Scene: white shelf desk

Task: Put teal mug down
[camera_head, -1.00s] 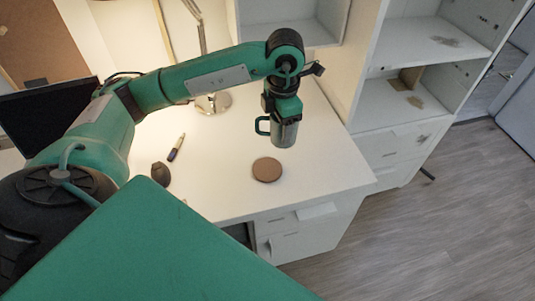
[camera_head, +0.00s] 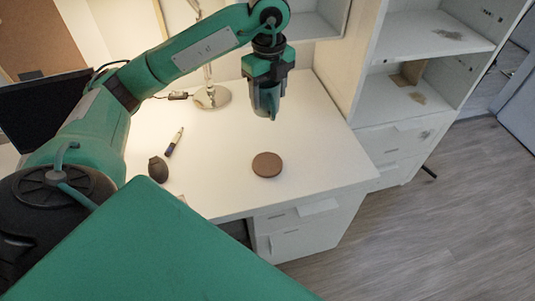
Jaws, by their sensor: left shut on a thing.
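My left gripper (camera_head: 268,88) points down over the white desk (camera_head: 225,185) and is shut on the teal mug (camera_head: 267,104). The mug shows as a grey body with a teal handle, partly hidden by the fingers. It seems to be held above the desk top. A round brown coaster (camera_head: 267,165) lies bare on the desk, below the mug in the picture and apart from it. My right gripper is not in view.
A dark egg-shaped object (camera_head: 158,169) and a pen-like item (camera_head: 174,142) lie left of the coaster. A lamp base (camera_head: 211,97) stands behind. A dark monitor (camera_head: 45,115) is at left, a white shelf unit (camera_head: 420,85) at right. The desk around the coaster is clear.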

